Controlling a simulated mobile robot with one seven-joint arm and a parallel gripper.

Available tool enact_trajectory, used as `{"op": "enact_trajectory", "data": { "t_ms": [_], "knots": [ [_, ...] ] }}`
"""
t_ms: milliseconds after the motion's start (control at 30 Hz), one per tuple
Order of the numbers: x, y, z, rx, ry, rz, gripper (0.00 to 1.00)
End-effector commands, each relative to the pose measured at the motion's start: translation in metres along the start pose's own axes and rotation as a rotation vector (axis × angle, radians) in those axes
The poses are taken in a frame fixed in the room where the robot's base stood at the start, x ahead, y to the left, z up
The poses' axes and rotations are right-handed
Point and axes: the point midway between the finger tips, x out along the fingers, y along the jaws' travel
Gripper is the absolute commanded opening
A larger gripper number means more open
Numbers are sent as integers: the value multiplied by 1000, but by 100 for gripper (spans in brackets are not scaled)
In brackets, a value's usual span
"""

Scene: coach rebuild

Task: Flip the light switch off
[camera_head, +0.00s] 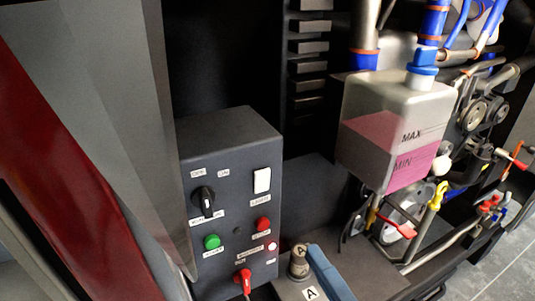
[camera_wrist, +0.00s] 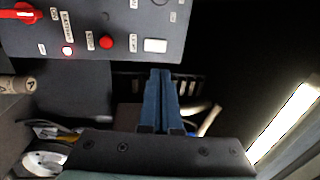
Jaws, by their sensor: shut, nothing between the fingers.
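The light switch (camera_head: 262,180) is a white rocker at the upper right of the dark grey control box (camera_head: 228,270), above a small label. It also shows in the wrist view (camera_wrist: 155,45), above and just left of the fingertips as pictured. I cannot tell which way the rocker is pressed. My gripper (camera_wrist: 160,72) has its two blue fingers together with nothing between them. In the head view what looks like my blue gripper (camera_head: 314,250) is low, to the right of the box. It appears apart from the switch.
The box also carries a black rotary knob (camera_head: 204,198), a green button (camera_head: 212,242), a red button (camera_head: 263,224) and a red key-like knob (camera_head: 244,280). A cylinder marked A (camera_head: 299,262) stands beside my gripper. A tank with pink fluid (camera_head: 385,150) and pipes fill the right.

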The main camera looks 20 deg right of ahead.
Motion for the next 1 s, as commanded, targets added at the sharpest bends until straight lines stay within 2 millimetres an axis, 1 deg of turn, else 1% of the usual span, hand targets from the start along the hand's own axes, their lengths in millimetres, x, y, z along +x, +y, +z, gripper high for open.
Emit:
{"op": "enact_trajectory", "data": {
  "t_ms": [33,400,467,567,667,1000],
  "knots": [
    [-2,-3,-1,11,1,2,0],
    [-2,-2,-1,19,0,0,0],
    [-1,-3,-1,19,0,-1,0],
    [6,-5,-1,18,0,-3,0],
    [21,-6,0,18,-3,-2,0],
    [94,-8,0,19,-3,-2,0]
  ]
}}
